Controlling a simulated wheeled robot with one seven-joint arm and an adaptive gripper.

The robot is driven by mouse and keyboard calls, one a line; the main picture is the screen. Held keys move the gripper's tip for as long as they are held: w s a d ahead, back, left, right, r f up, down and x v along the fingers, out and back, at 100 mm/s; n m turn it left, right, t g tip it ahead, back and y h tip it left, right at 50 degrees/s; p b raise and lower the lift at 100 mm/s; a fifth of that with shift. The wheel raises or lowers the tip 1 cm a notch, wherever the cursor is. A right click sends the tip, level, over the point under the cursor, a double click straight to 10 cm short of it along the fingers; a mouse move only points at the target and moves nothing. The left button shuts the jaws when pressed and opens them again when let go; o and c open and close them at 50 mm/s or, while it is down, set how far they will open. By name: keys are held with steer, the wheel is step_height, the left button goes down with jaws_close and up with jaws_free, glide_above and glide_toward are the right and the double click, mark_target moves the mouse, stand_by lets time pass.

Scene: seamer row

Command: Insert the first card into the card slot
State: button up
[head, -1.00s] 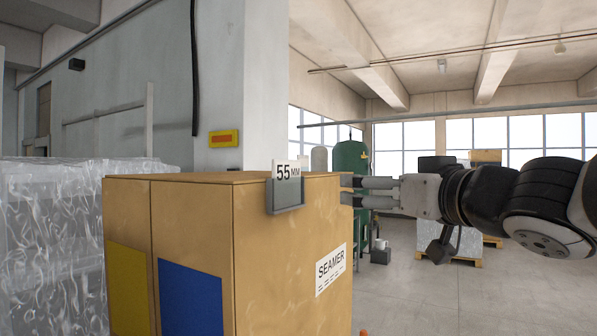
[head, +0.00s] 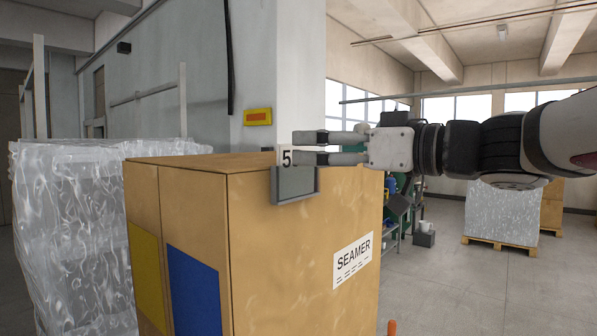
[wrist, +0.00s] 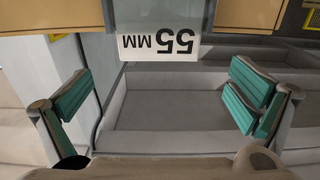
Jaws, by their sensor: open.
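A white card reading 55 MM (head: 286,158) stands upright in the grey card slot (head: 294,186) on the top edge of the Seamer cabinet. Its lower part is inside the slot. My gripper (head: 294,148) is open, with its fingers level and pointing left over the card in the head view, hiding most of its print. In the wrist view the card (wrist: 160,45) appears upside down, between and beyond the spread green finger pads of my gripper (wrist: 162,82). Neither pad touches it there.
The tan Seamer cabinet (head: 290,260) stands close below my gripper. A film-wrapped pallet load (head: 70,235) is at left, beside a pillar with a yellow and red sign (head: 257,117). A wrapped pallet (head: 502,213) stands at back right; the floor there is open.

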mark_target(298, 147)
steer(key=shift+x, duration=3.1)
steer(key=shift+d, duration=0.1)
steer(key=c, duration=0.9)
